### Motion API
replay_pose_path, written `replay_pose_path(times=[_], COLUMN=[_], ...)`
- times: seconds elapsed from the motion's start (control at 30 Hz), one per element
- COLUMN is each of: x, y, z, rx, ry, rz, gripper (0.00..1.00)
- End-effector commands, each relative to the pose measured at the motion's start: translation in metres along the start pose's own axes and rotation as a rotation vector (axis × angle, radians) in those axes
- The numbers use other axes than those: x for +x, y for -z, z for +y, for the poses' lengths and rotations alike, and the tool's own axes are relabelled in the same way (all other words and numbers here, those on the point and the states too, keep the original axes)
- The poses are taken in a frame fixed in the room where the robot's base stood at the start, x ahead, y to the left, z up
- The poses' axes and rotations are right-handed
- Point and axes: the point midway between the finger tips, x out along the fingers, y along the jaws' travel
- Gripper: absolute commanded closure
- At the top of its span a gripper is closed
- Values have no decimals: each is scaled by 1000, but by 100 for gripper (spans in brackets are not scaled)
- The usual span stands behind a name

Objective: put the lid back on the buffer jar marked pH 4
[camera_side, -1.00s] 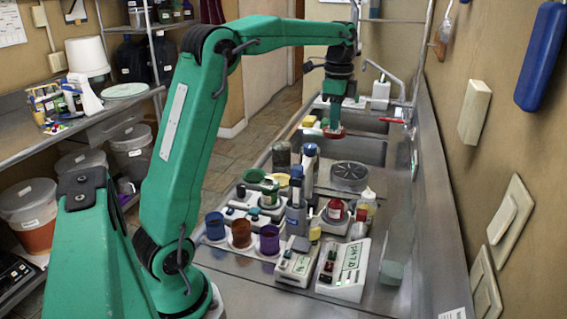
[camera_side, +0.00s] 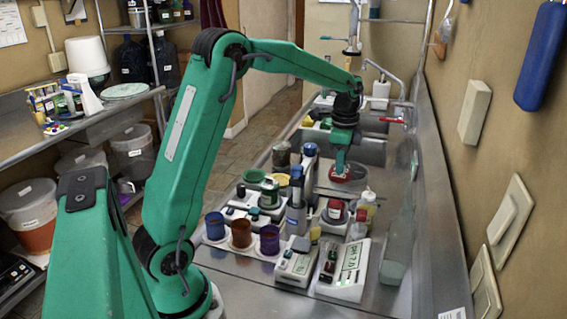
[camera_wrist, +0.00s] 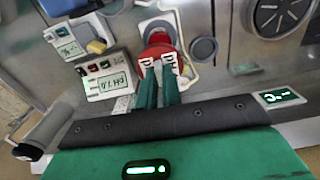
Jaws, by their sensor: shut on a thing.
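My gripper (camera_side: 342,171) is shut on a red lid (camera_side: 345,175) and holds it in the air, above and behind the red-and-white jar (camera_side: 335,213) in the side view. In the wrist view my fingers (camera_wrist: 158,64) lie over the red lid (camera_wrist: 157,50), with a white holder (camera_wrist: 185,75) below it. The red jar stands in a pale holder near the meters, apart from the lid. I cannot read a pH 4 mark on it. The lid and fingers hide part of what lies beneath them in the wrist view.
A pH 7.0 meter (camera_side: 345,270) and another meter (camera_side: 297,262) stand in front. Blue (camera_side: 215,226), brown (camera_side: 241,233) and purple (camera_side: 269,240) cups stand left. A tall blue-grey bottle (camera_side: 296,215) and a pale bottle (camera_side: 368,205) flank the red jar closely.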

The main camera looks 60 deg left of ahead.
Motion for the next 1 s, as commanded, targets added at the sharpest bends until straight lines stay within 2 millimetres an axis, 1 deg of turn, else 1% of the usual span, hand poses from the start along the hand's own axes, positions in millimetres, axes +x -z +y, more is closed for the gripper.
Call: replay_pose_path(times=[0.17,0.37,1.0], x=[2,8,51], y=[0,0,0], z=[0,0,0], rx=[0,0,0], ry=[-1,-2,-2], rz=[0,-1,-1], gripper=[100,100,100])
